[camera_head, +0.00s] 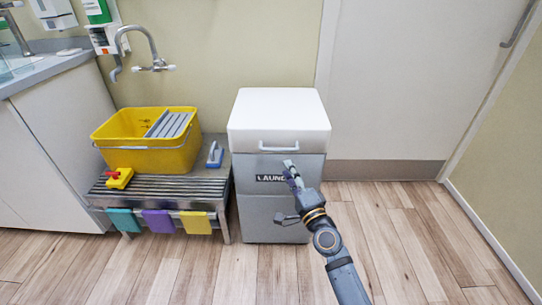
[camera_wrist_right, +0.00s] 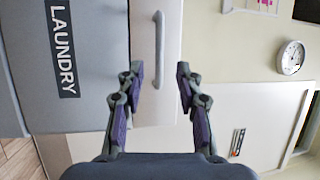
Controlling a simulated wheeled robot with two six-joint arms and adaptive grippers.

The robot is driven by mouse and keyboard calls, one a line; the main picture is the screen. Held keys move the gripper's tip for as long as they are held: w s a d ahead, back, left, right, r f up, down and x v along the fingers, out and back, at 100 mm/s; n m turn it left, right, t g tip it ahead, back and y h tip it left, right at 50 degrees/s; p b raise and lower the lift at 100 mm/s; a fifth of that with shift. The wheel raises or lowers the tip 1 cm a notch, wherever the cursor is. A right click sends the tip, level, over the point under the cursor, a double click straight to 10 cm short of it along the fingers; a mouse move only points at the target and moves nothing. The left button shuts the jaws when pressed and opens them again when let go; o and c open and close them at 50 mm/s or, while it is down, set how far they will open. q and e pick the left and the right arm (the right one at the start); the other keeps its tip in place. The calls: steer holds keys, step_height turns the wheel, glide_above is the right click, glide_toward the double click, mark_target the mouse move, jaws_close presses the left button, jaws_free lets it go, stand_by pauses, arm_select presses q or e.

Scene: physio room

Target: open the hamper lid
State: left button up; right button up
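The laundry hamper (camera_head: 256,215) is a grey box with a LAUNDRY label, standing against the wall. Its white lid (camera_head: 278,108) lies flat and closed on top. A pale bar handle (camera_head: 278,149) runs across the lid's front edge. In the right wrist view the handle (camera_wrist_right: 159,50) shows upright, beyond and between the fingertips, not touched by them. My right gripper (camera_head: 287,193) is in front of the hamper's front face. Its two fingers stand apart and empty in the right wrist view (camera_wrist_right: 160,78). My left gripper is not in view.
A metal slatted bench (camera_head: 150,189) stands just left of the hamper, holding a yellow bucket (camera_head: 145,158). A wall tap (camera_head: 152,66) is above it. A pale door (camera_head: 400,80) is at the right. The wooden floor (camera_head: 400,230) on the right is clear.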

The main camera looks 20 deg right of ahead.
mark_target(276, 150)
steer(key=x, duration=1)
steer(key=shift+w+p, duration=0.15)
steer(key=shift+p, duration=0.2)
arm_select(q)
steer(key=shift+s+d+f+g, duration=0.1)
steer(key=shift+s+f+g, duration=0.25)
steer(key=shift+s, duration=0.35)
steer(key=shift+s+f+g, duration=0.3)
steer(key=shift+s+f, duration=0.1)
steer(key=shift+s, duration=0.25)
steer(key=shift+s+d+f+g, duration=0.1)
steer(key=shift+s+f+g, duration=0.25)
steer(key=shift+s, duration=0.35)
arm_select(e)
jaws_close()
